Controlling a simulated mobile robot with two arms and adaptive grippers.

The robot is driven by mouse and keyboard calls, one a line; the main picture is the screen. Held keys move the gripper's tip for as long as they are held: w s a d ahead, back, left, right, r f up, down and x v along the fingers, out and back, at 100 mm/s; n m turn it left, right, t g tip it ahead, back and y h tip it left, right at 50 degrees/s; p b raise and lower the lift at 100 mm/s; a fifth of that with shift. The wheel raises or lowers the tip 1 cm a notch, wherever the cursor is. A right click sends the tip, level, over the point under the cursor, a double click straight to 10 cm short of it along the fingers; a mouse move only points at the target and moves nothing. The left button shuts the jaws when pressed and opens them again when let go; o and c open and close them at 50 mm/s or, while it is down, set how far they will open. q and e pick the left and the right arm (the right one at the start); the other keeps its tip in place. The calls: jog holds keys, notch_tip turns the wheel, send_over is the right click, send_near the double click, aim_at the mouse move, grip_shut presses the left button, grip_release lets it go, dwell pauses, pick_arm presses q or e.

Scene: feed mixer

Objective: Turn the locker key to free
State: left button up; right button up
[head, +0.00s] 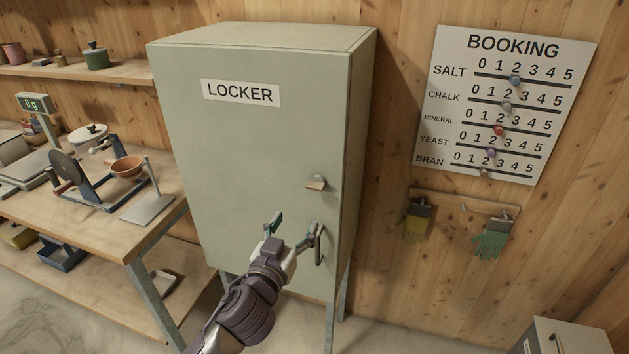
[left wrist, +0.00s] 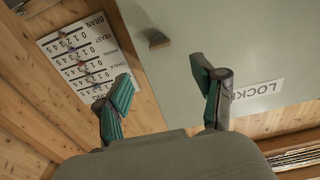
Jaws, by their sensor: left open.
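The grey-green locker (head: 255,140) stands shut against the wooden wall, with a white LOCKER label on its door. The locker key (head: 316,183), a small brownish tab, sticks out near the door's right edge. Below it is a dark upright handle (head: 320,250), partly behind a finger of my left gripper (head: 295,228). That gripper is open and empty, and in the picture it lies below the key. The left wrist view is upside down; there the key (left wrist: 158,40) shows beyond the gap between the open fingers (left wrist: 161,80), apart from them. My right gripper is not in view.
A workbench (head: 110,225) with a scale and a clamp-like device stands left of the locker. The booking board (head: 505,105) and gloves (head: 415,222) hang on the right wall. A grey cabinet (head: 575,338) stands at lower right. The floor before the locker looks clear.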

aim_at(314, 190)
pick_arm(q)
jog(key=p+x, duration=0.2)
jog(key=x, duration=1)
jog(key=shift+w+d, duration=0.15)
jog(key=shift+w, duration=0.25)
jog(key=shift+w+d, duration=0.1)
jog(key=shift+w, duration=0.3)
jog(key=shift+c, duration=1.1)
jog(key=c, duration=0.9)
jog(key=shift+c, duration=0.2)
